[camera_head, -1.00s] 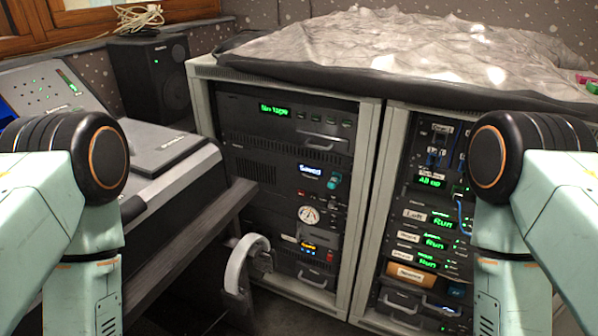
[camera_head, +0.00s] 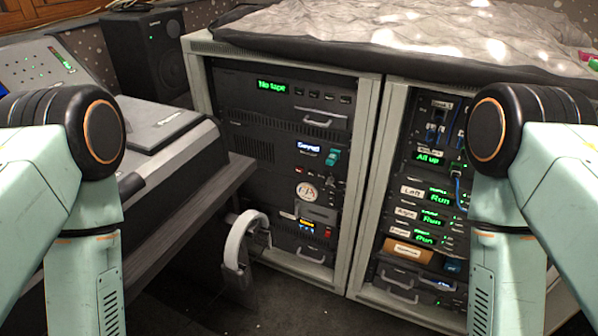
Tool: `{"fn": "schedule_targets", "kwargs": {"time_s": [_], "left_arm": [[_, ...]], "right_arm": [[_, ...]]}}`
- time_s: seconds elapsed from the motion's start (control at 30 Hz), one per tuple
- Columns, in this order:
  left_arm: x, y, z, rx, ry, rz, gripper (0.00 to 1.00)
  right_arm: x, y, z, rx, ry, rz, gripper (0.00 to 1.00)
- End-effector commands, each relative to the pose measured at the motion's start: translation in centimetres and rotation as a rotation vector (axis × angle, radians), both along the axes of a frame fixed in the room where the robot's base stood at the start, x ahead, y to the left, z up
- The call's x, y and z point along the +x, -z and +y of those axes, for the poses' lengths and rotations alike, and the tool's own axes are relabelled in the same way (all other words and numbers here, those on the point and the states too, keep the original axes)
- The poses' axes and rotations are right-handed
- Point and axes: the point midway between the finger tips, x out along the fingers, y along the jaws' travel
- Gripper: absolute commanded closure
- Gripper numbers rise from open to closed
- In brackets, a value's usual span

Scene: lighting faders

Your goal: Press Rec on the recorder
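The rack (camera_head: 197,100) at the middle holds a unit (camera_head: 270,105) at its top with a green display reading "No tape" and a row of small buttons to the right of it. This looks like the recorder; I cannot read any Rec label. Below it are a unit with a lit display reading "Saved" (camera_head: 307,147) and a teal part (camera_head: 333,157), then a round white dial (camera_head: 307,192). My two arms come in at the left and right edges. Neither gripper is in view, so their state is hidden.
A second rack (camera_head: 385,130) stands to the right with several "Run" displays (camera_head: 437,200). A desk with a console (camera_head: 165,135) and a black speaker (camera_head: 147,65) is at the left. White headphones (camera_head: 238,240) hang by the desk. Dark floor (camera_head: 290,315) is clear in front.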

Motion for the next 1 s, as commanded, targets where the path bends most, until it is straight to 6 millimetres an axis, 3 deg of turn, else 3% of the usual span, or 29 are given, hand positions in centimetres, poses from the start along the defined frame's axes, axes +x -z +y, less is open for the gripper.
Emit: {"fn": "schedule_targets", "kwargs": {"time_s": [0.33,1.0], "left_arm": [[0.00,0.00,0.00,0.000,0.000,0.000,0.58],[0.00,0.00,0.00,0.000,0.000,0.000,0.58]], "right_arm": [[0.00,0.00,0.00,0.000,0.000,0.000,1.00],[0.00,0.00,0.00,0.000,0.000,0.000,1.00]]}}
